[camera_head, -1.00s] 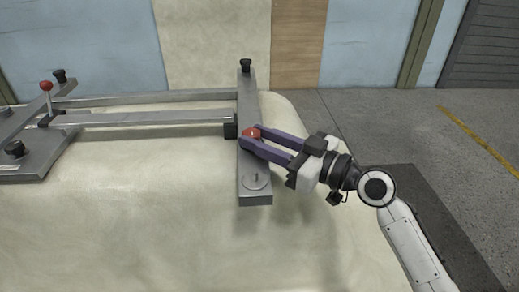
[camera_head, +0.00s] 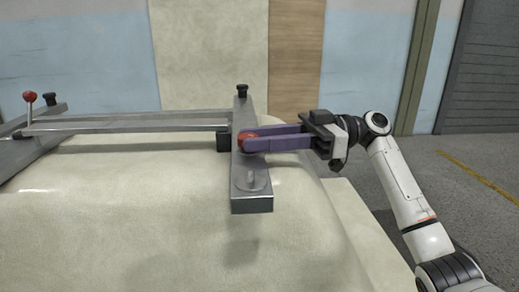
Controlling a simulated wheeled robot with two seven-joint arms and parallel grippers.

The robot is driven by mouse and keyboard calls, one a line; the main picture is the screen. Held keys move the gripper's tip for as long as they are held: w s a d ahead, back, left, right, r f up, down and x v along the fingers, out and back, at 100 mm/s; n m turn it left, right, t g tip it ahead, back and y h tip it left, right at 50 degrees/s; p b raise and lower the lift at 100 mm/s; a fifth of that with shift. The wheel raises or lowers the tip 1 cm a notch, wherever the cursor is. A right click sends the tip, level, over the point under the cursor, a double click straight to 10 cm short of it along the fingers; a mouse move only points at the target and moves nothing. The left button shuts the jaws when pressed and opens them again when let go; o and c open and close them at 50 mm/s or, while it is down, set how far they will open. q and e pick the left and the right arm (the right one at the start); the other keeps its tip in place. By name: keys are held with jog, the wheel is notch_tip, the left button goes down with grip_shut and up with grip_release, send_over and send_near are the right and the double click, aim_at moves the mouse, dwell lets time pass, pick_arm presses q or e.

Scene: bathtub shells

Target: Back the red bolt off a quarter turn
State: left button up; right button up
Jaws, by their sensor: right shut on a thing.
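The red bolt (camera_head: 246,140) sits on the grey metal crossbar (camera_head: 252,204) at the right end of the frame. My right gripper (camera_head: 250,140) reaches in from the right with its purple fingers shut on the red bolt. The fingers hide part of the bolt, so how far it has turned cannot be read. My left gripper is not in view.
The frame lies on a cream bathtub shell (camera_head: 130,235). Long rails (camera_head: 130,124) run left to another bracket with a red-knobbed lever (camera_head: 30,100). A black knob (camera_head: 242,91) stands at the crossbar's far end, and a round disc (camera_head: 251,182) at its near end. Grey floor is free at right.

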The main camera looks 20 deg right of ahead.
jog(key=shift+w+r+n+g, duration=0.15)
jog(key=shift+n+g, duration=0.6)
jog(key=shift+g, duration=0.45)
jog(key=shift+w+f+n+g, duration=0.15)
jog(key=shift+n+g, duration=0.6)
jog(key=shift+g, duration=0.45)
jog(key=shift+n+g, duration=0.4)
jog(key=shift+g, duration=0.2)
jog(key=o, duration=1)
jog(key=shift+w, duration=0.1)
jog(key=shift+o, duration=0.2)
jog(key=shift+d, duration=0.1)
